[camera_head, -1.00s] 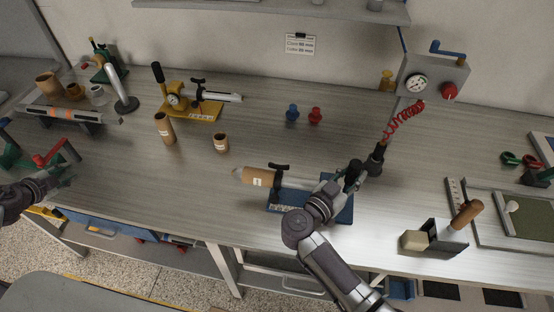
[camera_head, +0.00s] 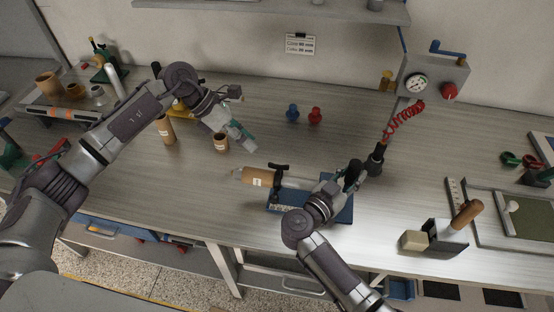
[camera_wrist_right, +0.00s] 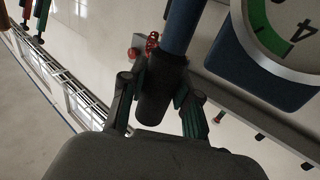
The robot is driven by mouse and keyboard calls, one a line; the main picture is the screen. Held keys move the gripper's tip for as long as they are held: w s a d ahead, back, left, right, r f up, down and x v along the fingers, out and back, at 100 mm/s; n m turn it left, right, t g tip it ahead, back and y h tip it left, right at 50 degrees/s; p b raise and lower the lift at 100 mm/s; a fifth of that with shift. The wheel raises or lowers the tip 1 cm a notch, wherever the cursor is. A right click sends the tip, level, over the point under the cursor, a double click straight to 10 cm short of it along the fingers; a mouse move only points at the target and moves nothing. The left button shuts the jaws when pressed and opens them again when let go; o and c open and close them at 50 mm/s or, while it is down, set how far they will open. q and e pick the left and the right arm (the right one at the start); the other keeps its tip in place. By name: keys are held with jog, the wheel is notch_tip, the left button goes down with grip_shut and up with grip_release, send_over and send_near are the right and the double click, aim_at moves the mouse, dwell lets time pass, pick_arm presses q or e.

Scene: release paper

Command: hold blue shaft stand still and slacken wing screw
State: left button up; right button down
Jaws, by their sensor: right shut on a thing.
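The blue shaft stand (camera_head: 343,214) lies on the bench near its front edge, with a pale shaft and brown cardboard sleeve (camera_head: 258,176) pointing left. A black wing screw (camera_head: 279,167) sits on top at the stand's left end. My right gripper (camera_head: 350,178) is at the stand's right end. In the right wrist view its fingers (camera_wrist_right: 157,100) are shut on the stand's dark handle (camera_wrist_right: 160,85), below a blue post (camera_wrist_right: 183,25), with a green-marked dial (camera_wrist_right: 285,30) beside it. My left gripper (camera_head: 246,142) is empty above the bench, up and left of the wing screw; its finger opening is unclear.
A yellow stand (camera_head: 205,113) is partly behind my left arm. Brown tubes (camera_head: 166,130) (camera_head: 221,142) stand near that arm. Blue (camera_head: 292,113) and red (camera_head: 315,116) pieces stand behind. A black nozzle on a red coiled hose (camera_head: 404,121) hangs close right of my right gripper.

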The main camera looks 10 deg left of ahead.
aim_at(277, 163)
pick_arm(q)
jog(key=d+r+m+y, duration=0.3)
jog(key=r+m, duration=0.2)
jog(key=m, duration=0.1)
jog(key=shift+g, duration=0.3)
jog(key=x, duration=1.2)
jog(key=shift+s+a, duration=0.15)
jog(key=shift+s, duration=0.05)
grip_shut()
